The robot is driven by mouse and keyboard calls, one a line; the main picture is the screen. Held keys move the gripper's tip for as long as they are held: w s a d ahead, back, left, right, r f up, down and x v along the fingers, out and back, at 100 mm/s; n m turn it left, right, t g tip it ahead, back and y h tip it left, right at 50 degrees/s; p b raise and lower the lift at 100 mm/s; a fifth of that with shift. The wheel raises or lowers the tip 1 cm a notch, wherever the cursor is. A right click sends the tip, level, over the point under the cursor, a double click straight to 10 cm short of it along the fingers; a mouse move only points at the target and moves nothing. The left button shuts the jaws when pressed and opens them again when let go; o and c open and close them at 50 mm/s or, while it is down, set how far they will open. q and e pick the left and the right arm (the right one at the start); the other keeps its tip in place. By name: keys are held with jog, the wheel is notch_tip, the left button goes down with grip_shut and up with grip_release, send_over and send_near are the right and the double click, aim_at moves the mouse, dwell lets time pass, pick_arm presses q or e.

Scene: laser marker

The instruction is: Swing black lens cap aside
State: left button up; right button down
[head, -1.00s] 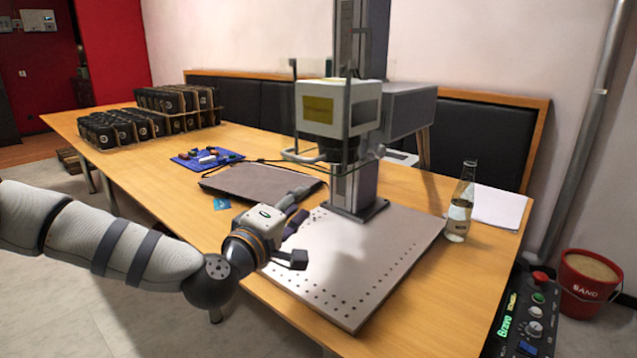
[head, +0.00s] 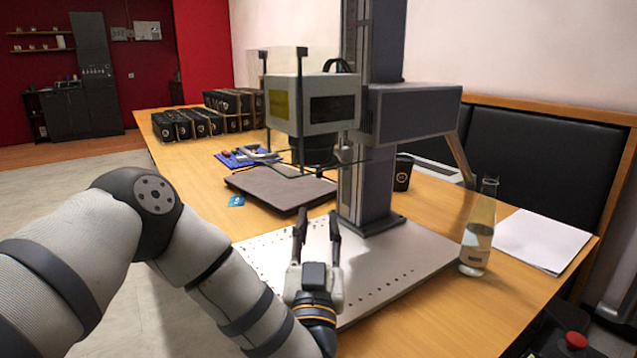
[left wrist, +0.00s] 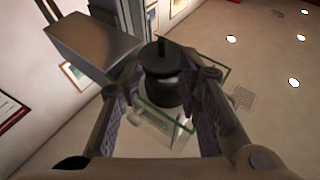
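The laser marker's white head (head: 325,103) hangs over the grey baseplate, with a black round lens part (head: 315,150) under it, seen partly through a clear guard. In the left wrist view, looking up, the black round part (left wrist: 160,75) shows between my fingers, with a short dark tab at its top. I cannot tell the cap from the lens housing there. My left gripper (head: 318,228) is open and empty, its fingers pointing up and away over the baseplate, below the head and apart from it. It also shows in the left wrist view (left wrist: 163,112). My right gripper is not in view.
The clear guard (head: 345,160) with dark posts surrounds the lens area. The column (head: 368,185) stands just behind right of my gripper. A glass bottle (head: 478,230) and paper (head: 543,240) are on the right. The baseplate's right part (head: 410,258) is clear.

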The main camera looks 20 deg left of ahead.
aim_at(319, 178)
pick_arm(q)
jog(key=x, duration=1.1)
jog(key=shift+w+a+r, duration=0.1)
jog(key=shift+w+a, duration=0.1)
jog(key=shift+a, duration=0.05)
grip_shut()
